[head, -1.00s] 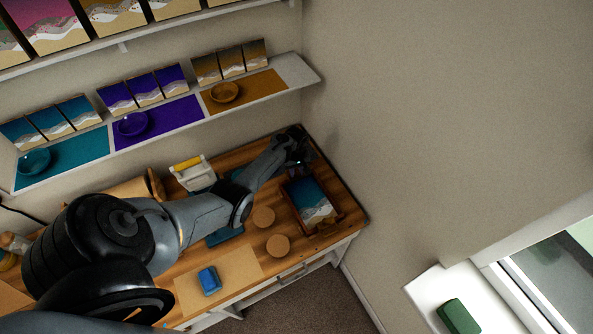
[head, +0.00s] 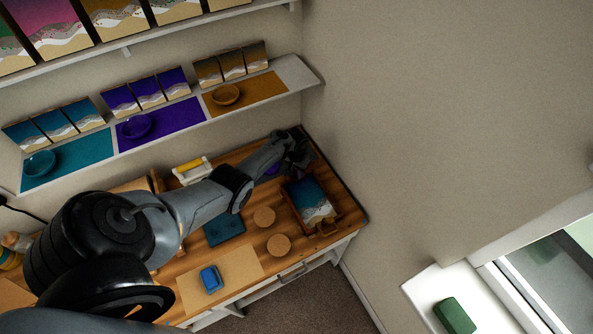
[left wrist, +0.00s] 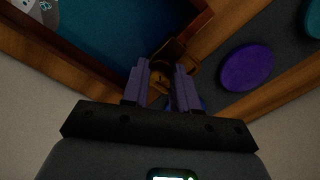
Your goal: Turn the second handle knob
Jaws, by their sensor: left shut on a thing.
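A wooden tray (head: 333,208) with a teal, white and sand-coloured picture in it lies at the right end of the workbench. A brass-coloured handle (head: 327,229) shows at its near end. My left gripper (head: 300,168) is at the tray's far end. In the left wrist view, my left gripper's (left wrist: 161,78) purple-grey fingers are shut on a brass-coloured handle knob (left wrist: 171,52) at the tray's wooden rim (left wrist: 200,22). The fingers hide part of the knob. In the head view the arm hides this knob. My right gripper is not in view.
A purple disc (left wrist: 246,67) lies close beside the tray, with a teal one (left wrist: 314,17) beyond it. Two round wooden pieces (head: 264,216) lie left of the tray. A blue block (head: 210,279) lies on a tan mat (head: 240,267). The wall is close behind the gripper.

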